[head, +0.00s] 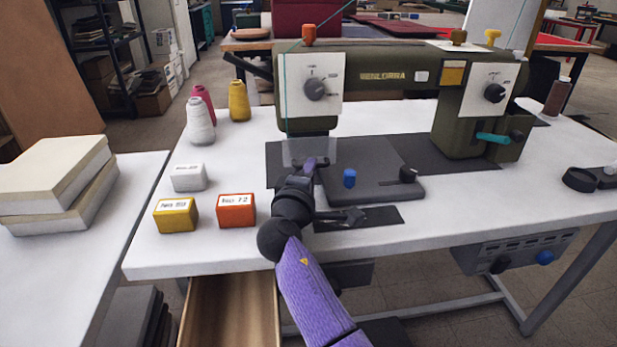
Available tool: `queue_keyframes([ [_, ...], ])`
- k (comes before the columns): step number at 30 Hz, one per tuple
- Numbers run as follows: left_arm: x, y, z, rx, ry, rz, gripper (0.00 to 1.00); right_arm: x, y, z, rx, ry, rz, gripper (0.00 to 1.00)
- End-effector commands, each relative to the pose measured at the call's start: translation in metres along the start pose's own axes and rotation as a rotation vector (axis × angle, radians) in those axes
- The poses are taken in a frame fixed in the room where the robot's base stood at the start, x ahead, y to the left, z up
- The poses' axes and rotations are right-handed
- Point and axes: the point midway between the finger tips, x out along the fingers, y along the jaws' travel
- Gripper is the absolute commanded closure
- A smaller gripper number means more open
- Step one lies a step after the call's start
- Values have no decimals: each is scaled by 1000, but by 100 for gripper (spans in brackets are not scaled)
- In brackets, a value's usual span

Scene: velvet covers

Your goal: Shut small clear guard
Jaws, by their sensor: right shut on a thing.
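A green sewing machine (400,75) stands on the white table. The small clear guard (296,150) is a see-through pane below the machine's left head, in front of the needle area. My right gripper (312,164) is at the guard's lower edge, shut on it. The fingertips are small in the picture, and my wrist hides part of what lies under them. I cannot tell the guard's exact angle. My left gripper is not in view.
A dark plate with a blue knob (349,178) and a black knob (408,174) lies right of my gripper. An orange box (236,210), a yellow box (176,215) and a white box (188,177) stand left. An open drawer (232,312) sits below the table's front edge.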

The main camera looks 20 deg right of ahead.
Motion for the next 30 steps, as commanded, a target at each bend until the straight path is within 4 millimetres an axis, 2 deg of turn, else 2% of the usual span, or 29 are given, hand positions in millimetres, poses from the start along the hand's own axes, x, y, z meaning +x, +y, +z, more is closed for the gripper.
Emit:
queue_keyframes([
  [1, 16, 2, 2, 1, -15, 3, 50, 2, -14, -1, 5, 1, 20, 100],
  [3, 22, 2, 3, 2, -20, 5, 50, 2, -12, -1, 17, 2, 45, 100],
  [11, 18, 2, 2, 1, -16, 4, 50, 2, -4, -1, 22, 2, 52, 100],
  [12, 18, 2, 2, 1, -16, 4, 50, 2, -4, -1, 22, 2, 52, 78],
  [16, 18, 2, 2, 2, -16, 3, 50, 2, -4, -1, 22, 2, 52, 50],
  [25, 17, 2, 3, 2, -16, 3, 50, 0, -3, -1, 22, 2, 52, 50],
  [30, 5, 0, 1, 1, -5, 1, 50, -25, -1, -1, 23, 3, 52, 50],
])
